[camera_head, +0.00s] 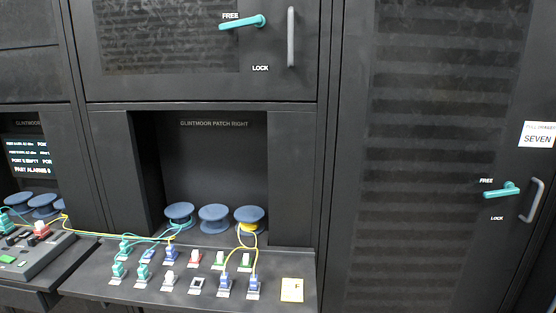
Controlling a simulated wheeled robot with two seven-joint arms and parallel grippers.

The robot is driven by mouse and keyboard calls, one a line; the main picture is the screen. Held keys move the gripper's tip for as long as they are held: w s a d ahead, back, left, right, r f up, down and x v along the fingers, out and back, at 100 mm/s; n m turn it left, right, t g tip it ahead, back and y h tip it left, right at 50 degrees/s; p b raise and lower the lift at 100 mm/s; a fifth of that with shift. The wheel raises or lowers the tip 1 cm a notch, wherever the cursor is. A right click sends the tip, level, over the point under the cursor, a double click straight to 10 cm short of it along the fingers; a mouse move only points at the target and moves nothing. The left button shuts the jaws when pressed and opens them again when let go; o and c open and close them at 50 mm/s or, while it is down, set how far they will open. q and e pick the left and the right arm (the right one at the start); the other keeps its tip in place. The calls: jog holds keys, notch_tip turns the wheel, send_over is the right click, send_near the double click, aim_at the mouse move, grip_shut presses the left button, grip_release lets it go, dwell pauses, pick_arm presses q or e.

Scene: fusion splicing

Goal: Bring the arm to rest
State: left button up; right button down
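Neither of my grippers nor my arms shows in the head view. A shelf (186,291) under the label "GLINTMOOR PATCH RIGHT" bears two rows of small connectors in teal, blue, white, red and green. A yellow cable (239,251) and teal cables run to some of them. Three blue spools (214,217) stand in a row behind the connectors.
A cabinet door above has a teal handle (242,22) and a grey bar (291,37). The right cabinet has a teal handle (501,190) and a grey bar (532,200). A screen (30,158) and a grey device (35,255) are at left.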

pick_arm(q)
grip_shut()
dwell(1.8)
